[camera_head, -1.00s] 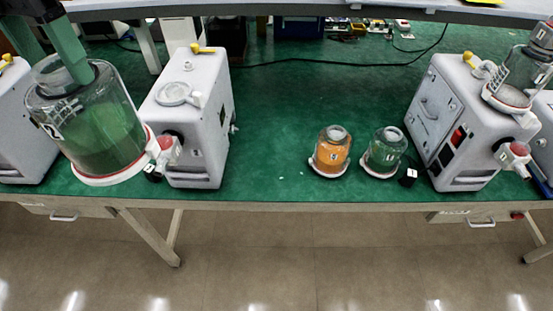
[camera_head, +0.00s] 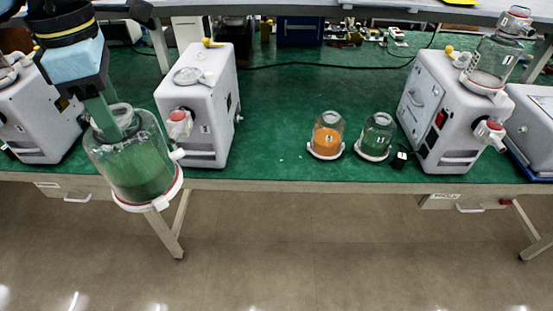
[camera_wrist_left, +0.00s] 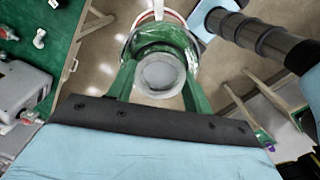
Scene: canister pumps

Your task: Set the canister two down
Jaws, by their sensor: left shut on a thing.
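The held canister (camera_head: 140,165) is a large clear vessel with green contents and a white and red ring at its base. My left gripper (camera_head: 113,122) is shut on its neck from above. The canister is slightly tilted and hangs in front of the table's front edge, over the floor. In the left wrist view the canister's round neck (camera_wrist_left: 161,73) sits between the gripper's green fingers (camera_wrist_left: 160,92). I cannot read a number on it. My right gripper is not in view.
A white pump (camera_head: 205,115) stands beside the canister, with an empty round seat (camera_head: 187,76) on top. An orange jar (camera_head: 327,138) and a small green jar (camera_head: 376,138) stand mid-table. The right pump (camera_head: 445,120) carries a clear canister (camera_head: 492,62). The green table (camera_head: 285,110) is clear between.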

